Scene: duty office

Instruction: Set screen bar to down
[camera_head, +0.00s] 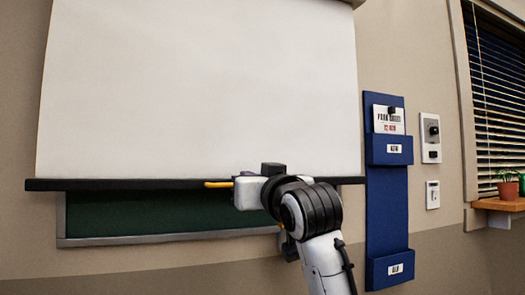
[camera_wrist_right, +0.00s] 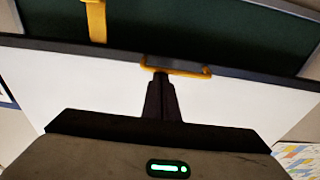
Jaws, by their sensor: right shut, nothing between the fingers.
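The white pull-down screen (camera_head: 195,85) hangs on the wall with a dark screen bar (camera_head: 120,184) along its lower edge. The bar lies across the upper part of a green board (camera_head: 140,212). A yellow handle (camera_wrist_right: 178,70) is at the middle of the bar; a yellow piece (camera_head: 218,184) also shows there in the head view, beside my right gripper. My right gripper (camera_wrist_right: 158,77) is shut and empty, its fingertips at the handle. Whether they touch it, I cannot tell. In the head view my wrist hides the fingertips and part of the bar. My left gripper is out of view.
A yellow strip (camera_wrist_right: 97,20) shows against the green board in the wrist view. Right of the screen are a blue wall holder (camera_head: 386,210), a switch panel (camera_head: 430,138) and a smaller switch (camera_head: 432,195). A plant (camera_head: 507,182) stands on a wooden sill by the blinds.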

